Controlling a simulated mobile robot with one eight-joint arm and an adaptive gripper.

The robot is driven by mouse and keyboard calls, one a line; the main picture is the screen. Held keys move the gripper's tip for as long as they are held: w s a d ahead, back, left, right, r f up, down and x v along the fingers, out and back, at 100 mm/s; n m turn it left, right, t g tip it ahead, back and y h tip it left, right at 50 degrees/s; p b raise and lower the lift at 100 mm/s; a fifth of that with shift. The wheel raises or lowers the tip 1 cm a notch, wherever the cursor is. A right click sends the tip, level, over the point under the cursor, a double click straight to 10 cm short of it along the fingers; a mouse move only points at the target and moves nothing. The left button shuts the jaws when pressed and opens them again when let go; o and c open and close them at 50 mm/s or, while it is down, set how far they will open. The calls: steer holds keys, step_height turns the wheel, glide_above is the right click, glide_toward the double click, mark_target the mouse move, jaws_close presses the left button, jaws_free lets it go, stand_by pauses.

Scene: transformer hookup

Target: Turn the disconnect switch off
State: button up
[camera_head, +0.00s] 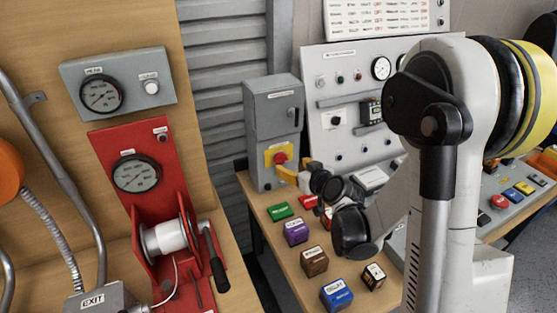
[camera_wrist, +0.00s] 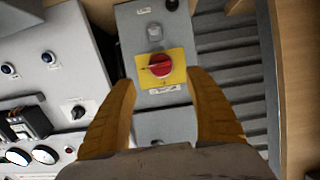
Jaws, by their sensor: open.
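The disconnect switch is a red rotary knob (camera_head: 280,158) on a yellow plate, on the front of a grey metal box (camera_head: 262,110) in the head view. In the wrist view the red knob (camera_wrist: 160,65) sits on its yellow plate (camera_wrist: 178,77), upper middle. My gripper (camera_wrist: 163,85) is open, its two yellow-orange fingers spread to either side of the plate's lower part in the picture. Nothing is between the fingers except the view of the box. In the head view my gripper (camera_head: 294,173) is close to the box front, partly hidden by my wrist. Contact with the knob cannot be told.
Several coloured blocks, such as a purple one (camera_head: 296,231) and a blue one (camera_head: 336,294), stand on the wooden table below my arm. A grey instrument panel (camera_head: 335,75) stands right of the box. A red winch stand (camera_head: 135,185) is at left.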

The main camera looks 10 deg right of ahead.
mark_target(282, 161)
steer(key=b+x, duration=0.2)
steer(key=x, duration=0.6)
steer(key=shift+w+a+f, duration=0.1)
steer(key=shift+w+f, duration=0.1)
steer(key=shift+w, duration=0.1)
steer(key=shift+c, duration=0.2)
steer(key=c, duration=1.2)
